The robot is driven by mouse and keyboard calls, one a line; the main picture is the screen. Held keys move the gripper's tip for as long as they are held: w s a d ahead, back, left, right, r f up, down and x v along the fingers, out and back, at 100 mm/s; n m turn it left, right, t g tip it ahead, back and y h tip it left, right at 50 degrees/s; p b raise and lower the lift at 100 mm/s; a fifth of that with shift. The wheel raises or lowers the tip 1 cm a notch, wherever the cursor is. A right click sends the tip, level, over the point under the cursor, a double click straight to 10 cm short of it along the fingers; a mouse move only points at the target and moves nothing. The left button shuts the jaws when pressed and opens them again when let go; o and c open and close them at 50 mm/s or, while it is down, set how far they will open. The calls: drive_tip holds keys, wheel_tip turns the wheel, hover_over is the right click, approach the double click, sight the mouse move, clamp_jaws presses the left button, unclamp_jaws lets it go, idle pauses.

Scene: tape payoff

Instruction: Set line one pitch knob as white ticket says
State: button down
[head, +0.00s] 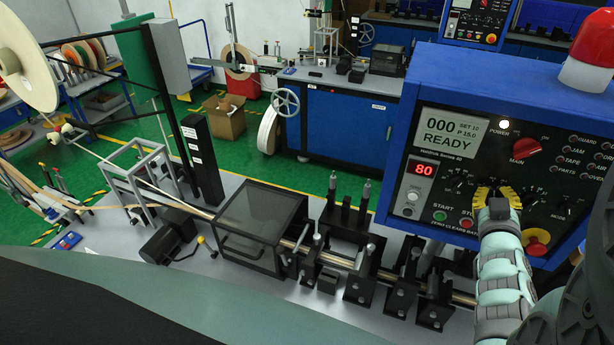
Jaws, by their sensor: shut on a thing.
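The blue control box with a black panel (447,120) is at the right. My gripper (494,199) is at the lower middle of this panel, shut on a knob that it mostly hides. Yellow shows around the fingertips there. The knob's pointer and label cannot be read. The grey display (450,135) reads "000", "SET 10", "P 15.0" and "READY". I cannot make out a white ticket with readable writing.
Near my gripper are a red numeric display (424,170) reading 80, a red main switch (526,149), a green start button (440,215) and a red-and-yellow stop button (537,240). A dark-windowed box (262,222) stands on the grey bench to the left.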

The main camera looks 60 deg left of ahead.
idle(0.5)
drive_tip(key=c, duration=1)
unclamp_jaws()
drive_tip(key=v, duration=1.2)
